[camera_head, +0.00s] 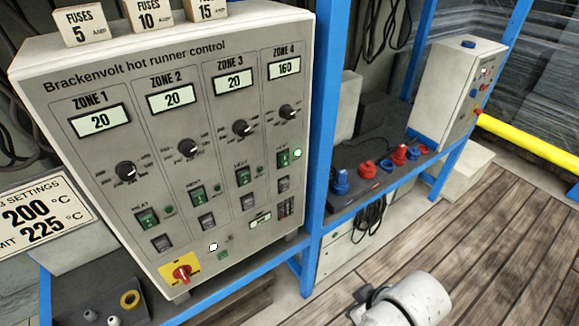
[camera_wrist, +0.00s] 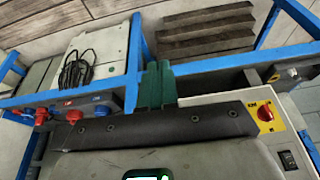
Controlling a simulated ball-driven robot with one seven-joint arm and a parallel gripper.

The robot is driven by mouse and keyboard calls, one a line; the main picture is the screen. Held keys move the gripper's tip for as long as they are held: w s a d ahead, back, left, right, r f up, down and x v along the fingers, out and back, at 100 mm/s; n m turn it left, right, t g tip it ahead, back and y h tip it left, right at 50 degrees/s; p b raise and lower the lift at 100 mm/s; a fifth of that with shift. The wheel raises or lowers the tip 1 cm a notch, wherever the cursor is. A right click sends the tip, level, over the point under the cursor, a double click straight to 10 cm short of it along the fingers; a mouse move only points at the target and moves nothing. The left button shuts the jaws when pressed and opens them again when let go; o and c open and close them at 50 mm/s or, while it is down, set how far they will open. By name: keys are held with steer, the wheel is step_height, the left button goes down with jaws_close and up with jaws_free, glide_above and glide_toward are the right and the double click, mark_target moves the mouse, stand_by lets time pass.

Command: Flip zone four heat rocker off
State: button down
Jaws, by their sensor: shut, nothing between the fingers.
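The grey Brackenvolt control cabinet (camera_head: 190,130) has columns for zones 1, 2, 3 and 4. The zone 4 heat rocker (camera_head: 284,158) is green, under the zone 4 knob (camera_head: 288,112). The small lamp (camera_head: 297,153) beside it glows bright green. The zone 4 display (camera_head: 286,67) reads 160. My gripper (camera_wrist: 157,70) shows in the wrist view with its teal fingers shut together and empty. It is apart from the zone 4 rocker, which I cannot make out in that view.
The other displays read 20, and their heat lamps are dark. A red rotary switch (camera_head: 182,272) on a yellow plate sits low on the cabinet. A blue rack post (camera_head: 322,110) stands right of it. Red and blue connectors (camera_head: 367,169) are on a shelf.

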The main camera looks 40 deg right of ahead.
steer(key=w+d+r+t, duration=0.1)
steer(key=w+r+t, duration=0.4)
steer(key=r, duration=0.6)
steer(key=w+d+r+t, duration=0.1)
steer(key=w+r+t, duration=0.4)
steer(key=w+r, duration=0.4)
step_height(320, 180, up, 2)
steer(key=shift+w+d+r+t, duration=0.1)
steer(key=shift+w+d+t, duration=0.2)
steer(key=shift+d, duration=0.05)
steer(key=b, duration=0.1)
glide_toward(285, 167)
steer(key=x, duration=0.6)
steer(key=shift+w, duration=0.4)
steer(key=shift+f, duration=0.2)
